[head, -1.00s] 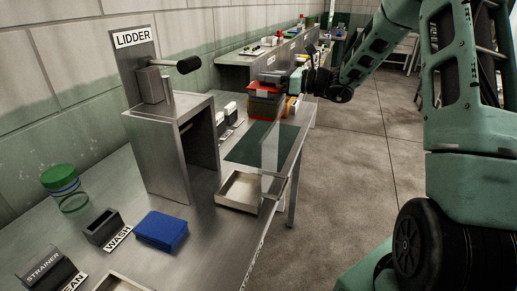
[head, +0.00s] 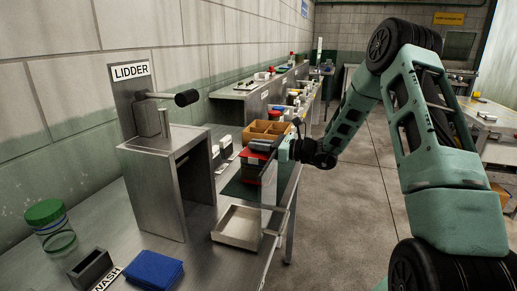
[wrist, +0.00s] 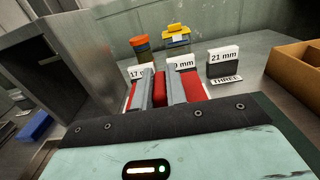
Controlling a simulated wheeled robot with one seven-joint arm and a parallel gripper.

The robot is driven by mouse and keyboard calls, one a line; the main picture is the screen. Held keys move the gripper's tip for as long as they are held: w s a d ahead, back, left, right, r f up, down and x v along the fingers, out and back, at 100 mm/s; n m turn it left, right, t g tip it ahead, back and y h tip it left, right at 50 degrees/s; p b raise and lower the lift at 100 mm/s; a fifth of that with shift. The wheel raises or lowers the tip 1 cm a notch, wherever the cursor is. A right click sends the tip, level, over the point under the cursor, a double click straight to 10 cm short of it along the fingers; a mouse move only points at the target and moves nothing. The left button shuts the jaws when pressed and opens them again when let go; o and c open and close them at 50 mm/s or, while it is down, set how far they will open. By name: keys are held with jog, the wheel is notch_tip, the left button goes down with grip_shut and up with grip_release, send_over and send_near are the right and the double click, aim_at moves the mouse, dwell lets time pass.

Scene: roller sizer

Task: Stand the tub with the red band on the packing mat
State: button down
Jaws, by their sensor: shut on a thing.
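The tub with a red top (head: 250,156) is held by my gripper (head: 272,148) over the dark green packing mat (head: 234,187) in the head view. In the wrist view a red ridge of the tub (wrist: 159,90) sits between the grey fingers of my gripper (wrist: 160,86), with red showing on both outer sides. My gripper is shut on it. The tub looks about upright, low at the mat.
The metal lidder (head: 165,160) stands left of the mat, and an empty shallow tray (head: 238,226) lies in front. A brown divided box (head: 268,131) is behind the tub. Size cards, including 21 mm (wrist: 224,56), stand beyond the gripper. A green-lidded jar (head: 50,228) is at the far left.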

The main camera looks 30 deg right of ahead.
jog(key=shift+f, duration=0.6)
jog(key=c, duration=1.4)
grip_release()
jog(key=shift+f, duration=0.1)
jog(key=shift+r, duration=0.25)
jog(key=b+v, duration=0.1)
jog(key=v, duration=1.1)
jog(key=shift+b, duration=0.35)
jog(key=shift+f, duration=0.1)
